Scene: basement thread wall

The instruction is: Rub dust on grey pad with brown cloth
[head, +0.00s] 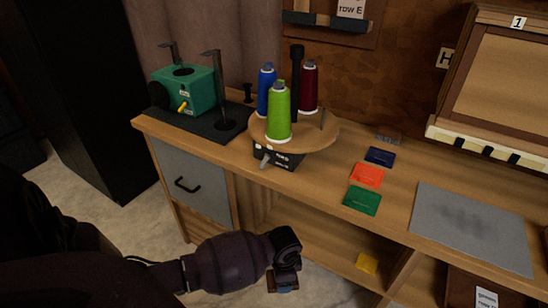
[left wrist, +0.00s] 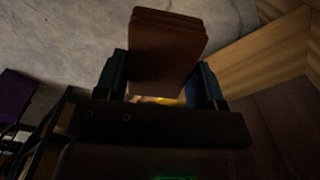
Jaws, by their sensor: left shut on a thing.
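The grey pad (head: 470,228) lies flat on the right part of the wooden worktop. My left gripper (head: 284,284) is in front of the cabinet, below worktop level and left of the pad. In the left wrist view my left gripper (left wrist: 168,88) is shut on the folded brown cloth (left wrist: 166,48), which sticks out beyond the fingers. In the head view the cloth is mostly hidden by the gripper. My right gripper is in neither view.
A round stand (head: 318,134) with blue, green and dark red spools is on the worktop. Left of it is a green machine (head: 186,90). Blue, orange and green cards (head: 362,200) lie left of the pad.

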